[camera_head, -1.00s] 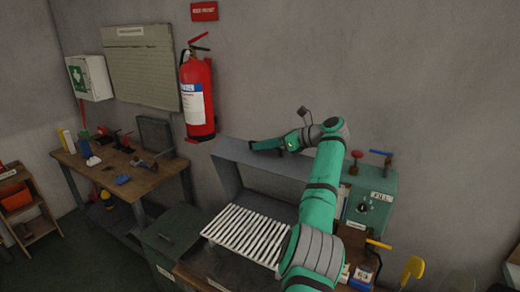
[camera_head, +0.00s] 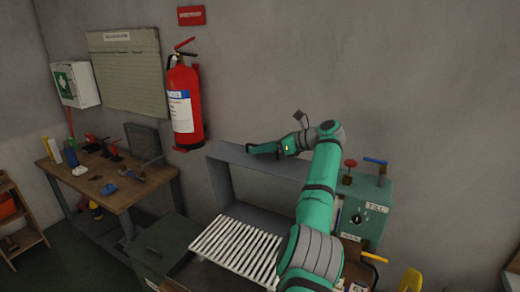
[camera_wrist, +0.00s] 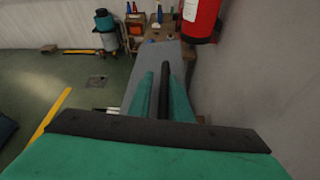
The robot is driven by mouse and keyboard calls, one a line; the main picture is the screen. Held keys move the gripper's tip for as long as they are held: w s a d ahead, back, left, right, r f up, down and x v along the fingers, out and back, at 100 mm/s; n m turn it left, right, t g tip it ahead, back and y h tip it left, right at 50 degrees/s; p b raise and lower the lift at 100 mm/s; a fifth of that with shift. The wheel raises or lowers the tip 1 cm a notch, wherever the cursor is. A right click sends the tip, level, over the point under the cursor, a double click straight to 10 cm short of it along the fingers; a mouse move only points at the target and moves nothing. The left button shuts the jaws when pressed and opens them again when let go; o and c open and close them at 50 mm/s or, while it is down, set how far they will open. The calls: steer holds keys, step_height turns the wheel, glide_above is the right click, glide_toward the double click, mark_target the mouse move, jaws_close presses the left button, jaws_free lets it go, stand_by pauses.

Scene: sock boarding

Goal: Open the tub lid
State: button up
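A dark green box (camera_head: 160,245) with a flat, closed top and a pale label stands on the floor left of the slatted rack; it may be the tub, but I cannot be sure. A grey open-fronted housing (camera_head: 217,187) stands behind the rack. My gripper (camera_head: 250,149) is above the housing's top edge, pointing left, apart from the green box. In the wrist view its fingers (camera_wrist: 157,75) show side by side over a grey surface. Nothing is clearly held between them, and their spacing is unclear.
A white slatted rack (camera_head: 238,245) fills the front middle. A green control box (camera_head: 372,203) with red and blue valve handles stands right. A fire extinguisher (camera_head: 184,105) hangs on the wall behind. A wooden workbench (camera_head: 112,196) with tools is left.

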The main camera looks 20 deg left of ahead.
steer(key=shift+s+a, duration=0.2)
steer(key=shift+a, duration=0.05)
steer(key=shift+d+r, duration=0.1)
steer(key=shift+d, duration=0.2)
